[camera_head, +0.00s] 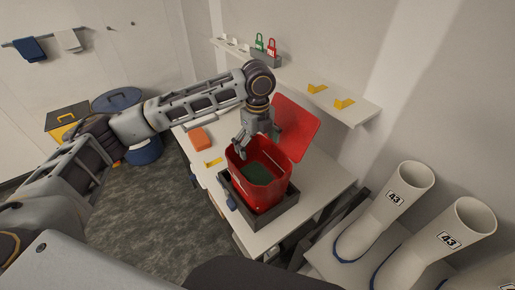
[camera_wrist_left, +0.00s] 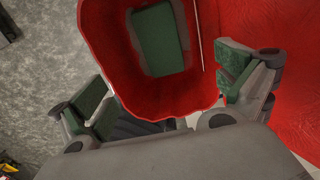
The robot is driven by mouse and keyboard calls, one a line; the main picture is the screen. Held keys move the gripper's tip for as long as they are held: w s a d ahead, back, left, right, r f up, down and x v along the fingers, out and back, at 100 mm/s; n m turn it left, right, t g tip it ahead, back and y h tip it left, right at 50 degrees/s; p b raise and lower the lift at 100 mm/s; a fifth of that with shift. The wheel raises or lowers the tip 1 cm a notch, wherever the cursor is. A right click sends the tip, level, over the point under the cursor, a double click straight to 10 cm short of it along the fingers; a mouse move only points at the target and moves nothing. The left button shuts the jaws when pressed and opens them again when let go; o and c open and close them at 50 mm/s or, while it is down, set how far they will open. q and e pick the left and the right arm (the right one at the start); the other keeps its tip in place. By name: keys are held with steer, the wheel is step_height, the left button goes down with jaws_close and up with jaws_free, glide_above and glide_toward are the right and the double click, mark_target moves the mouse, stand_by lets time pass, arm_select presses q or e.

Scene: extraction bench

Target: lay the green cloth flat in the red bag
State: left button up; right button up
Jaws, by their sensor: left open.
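The red bag (camera_head: 256,188) stands open in a dark tray (camera_head: 282,209) on the white bench, its red lid (camera_head: 297,128) tilted up behind it. The green cloth (camera_head: 256,173) lies inside on the bag's floor and looks flat. In the left wrist view the cloth (camera_wrist_left: 161,38) shows as a green rectangle inside the red bag (camera_wrist_left: 106,55). My left gripper (camera_head: 245,150) is over the bag's back rim, open and empty. Its green-padded fingers (camera_wrist_left: 165,95) are spread wide in the wrist view, apart from the cloth. My right gripper is not in view.
An orange block (camera_head: 200,139) and a yellow piece (camera_head: 214,162) lie on the bench left of the bag. A wall shelf (camera_head: 300,84) holds padlocks and yellow pieces. White boots (camera_head: 398,205) stand at the right. Bins stand at the left.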

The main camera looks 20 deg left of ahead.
arm_select(q)
step_height(320, 180, up, 10)
stand_by(0.6)
steer(key=shift+s, duration=0.1)
stand_by(0.3)
